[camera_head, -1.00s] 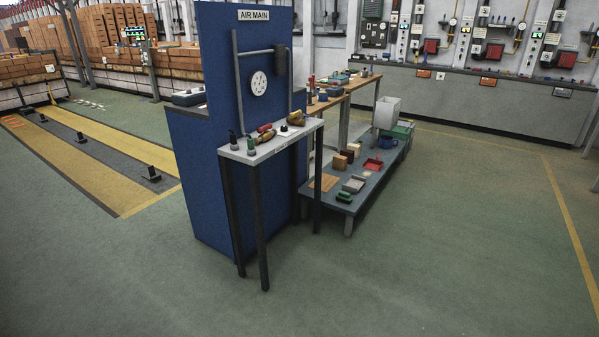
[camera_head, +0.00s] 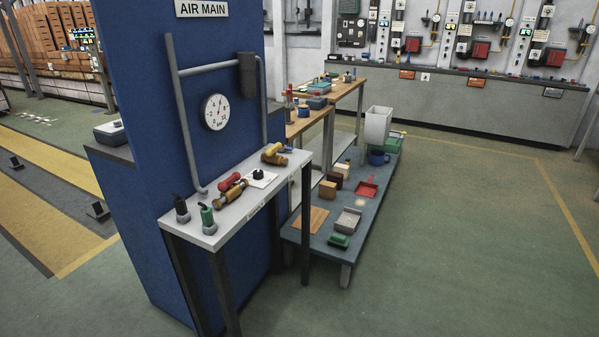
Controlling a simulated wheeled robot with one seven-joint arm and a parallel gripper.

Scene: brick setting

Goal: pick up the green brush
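A small green block-like object (camera_head: 339,240), which looks like the green brush, lies at the near end of a low blue-grey platform (camera_head: 327,258). It is too small to make out bristles. A grey tray-like piece (camera_head: 348,221) lies just behind it, and a wooden board (camera_head: 307,220) lies to its left. My gripper is not in view.
A tall narrow table (camera_head: 205,240) with valves and a green-topped fitting (camera_head: 207,217) stands left of the platform, against a blue panel (camera_head: 130,60). A red dustpan-like piece (camera_head: 366,189) and brown blocks (camera_head: 328,190) sit farther back. Green floor (camera_head: 460,260) is clear at right.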

